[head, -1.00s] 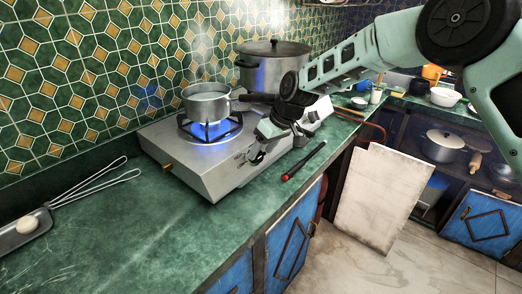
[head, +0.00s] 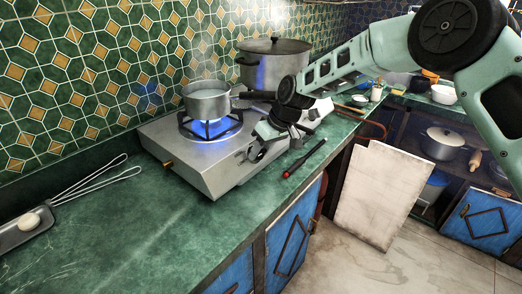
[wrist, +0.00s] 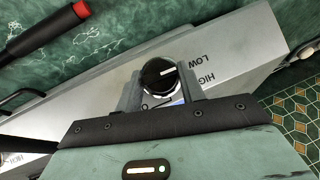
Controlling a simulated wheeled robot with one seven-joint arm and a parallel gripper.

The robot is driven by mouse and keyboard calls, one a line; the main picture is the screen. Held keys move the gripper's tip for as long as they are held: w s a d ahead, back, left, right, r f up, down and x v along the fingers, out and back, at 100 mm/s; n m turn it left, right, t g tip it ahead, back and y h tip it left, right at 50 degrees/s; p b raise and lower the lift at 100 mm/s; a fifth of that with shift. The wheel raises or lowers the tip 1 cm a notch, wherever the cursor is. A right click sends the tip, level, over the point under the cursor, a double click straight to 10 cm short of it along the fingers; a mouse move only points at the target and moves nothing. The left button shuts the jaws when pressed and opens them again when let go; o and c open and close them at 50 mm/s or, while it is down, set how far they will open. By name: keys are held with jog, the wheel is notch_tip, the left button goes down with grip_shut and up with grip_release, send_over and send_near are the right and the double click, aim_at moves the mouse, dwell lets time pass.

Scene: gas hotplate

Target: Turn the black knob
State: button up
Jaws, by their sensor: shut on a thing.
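The black knob (wrist: 158,75) is on the front panel of the silver gas hotplate (head: 205,172), which also shows in the wrist view (wrist: 235,50). The knob has a white pointer line, and LOW and HIGH are printed beside it. My gripper (wrist: 160,88) is shut on the knob, with one grey finger on each side of it. In the head view my gripper (head: 257,153) is at the hotplate's front face and hides the knob there. A blue flame (head: 208,130) burns under a small pot (head: 206,104) on the burner.
A large lidded pot (head: 270,62) stands behind the hotplate. A black stick with a red end (head: 303,160) lies on the green counter (head: 150,225) in front. A pale board (head: 380,195) leans against the cabinets.

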jog(key=m, duration=0.1)
jog(key=m+y, duration=0.1)
jog(key=m+g+y+b, duration=0.1)
jog(key=shift+w+d+f, duration=0.2)
jog(key=shift+w+d, duration=0.05)
jog(key=shift+d, duration=0.05)
jog(key=shift+d+m+g+y+b, duration=0.1)
jog(key=shift+m+g+y+b, duration=0.6)
jog(key=shift+m+y, duration=0.75)
jog(key=shift+m, duration=0.25)
jog(key=o, duration=0.9)
jog(key=shift+o, duration=0.2)
jog(key=b+v, duration=0.2)
jog(key=v, duration=1.5)
jog(key=shift+s+r, duration=0.2)
jog(key=shift+d, duration=0.1)
